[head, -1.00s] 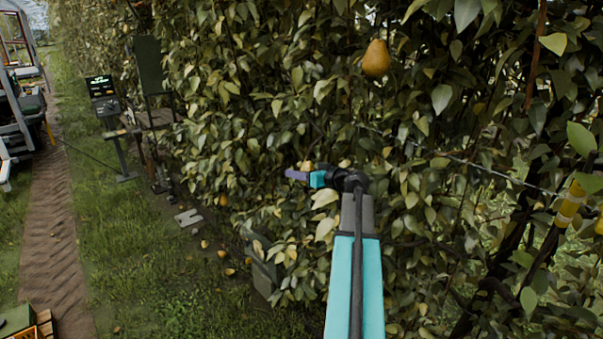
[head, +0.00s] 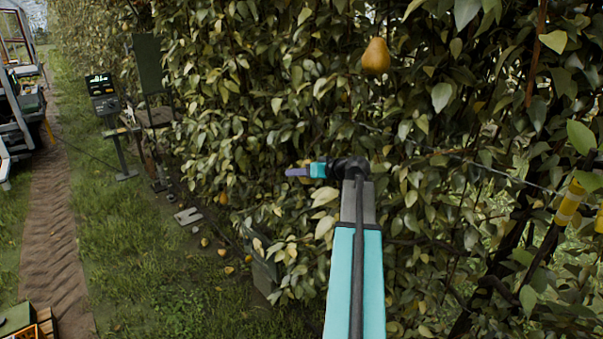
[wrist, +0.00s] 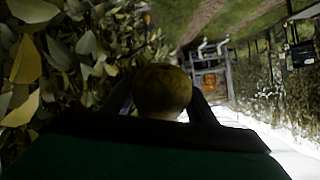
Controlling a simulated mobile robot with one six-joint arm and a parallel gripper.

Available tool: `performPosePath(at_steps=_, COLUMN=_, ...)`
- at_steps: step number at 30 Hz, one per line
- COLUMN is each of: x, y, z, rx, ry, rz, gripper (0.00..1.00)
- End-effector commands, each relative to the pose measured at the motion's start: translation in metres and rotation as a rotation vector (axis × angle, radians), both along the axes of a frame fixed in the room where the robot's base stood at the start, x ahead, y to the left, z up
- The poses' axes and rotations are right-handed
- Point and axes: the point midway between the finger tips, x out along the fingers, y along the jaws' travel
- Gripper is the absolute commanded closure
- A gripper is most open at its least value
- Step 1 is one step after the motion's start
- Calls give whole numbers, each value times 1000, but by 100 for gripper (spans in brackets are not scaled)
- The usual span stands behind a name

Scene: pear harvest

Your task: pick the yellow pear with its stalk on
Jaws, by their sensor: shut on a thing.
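My gripper (head: 298,172) is at the face of the leafy hedge, near the middle of the head view. It is shut on a yellow pear. The pear (wrist: 163,88) shows dark and rounded between the fingers in the wrist view. In the head view only a small part of it shows by the fingers. I cannot see its stalk. Another orange-yellow pear (head: 376,57) hangs higher in the foliage, apart from my gripper.
Dense leaves and a wire (head: 500,176) surround my arm on the right. A dark bin (head: 264,270) stands at the hedge foot, with fallen pears (head: 228,270) nearby. A screen on a post (head: 101,86) stands left. The grass strip is mostly clear.

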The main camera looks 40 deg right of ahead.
Motion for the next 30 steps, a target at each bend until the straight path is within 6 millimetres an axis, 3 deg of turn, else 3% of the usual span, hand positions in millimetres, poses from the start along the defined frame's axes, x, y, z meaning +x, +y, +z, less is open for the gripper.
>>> performPosePath(at_steps=30, x=-10, y=8, z=3, rx=113, ry=133, rz=0, gripper=76)
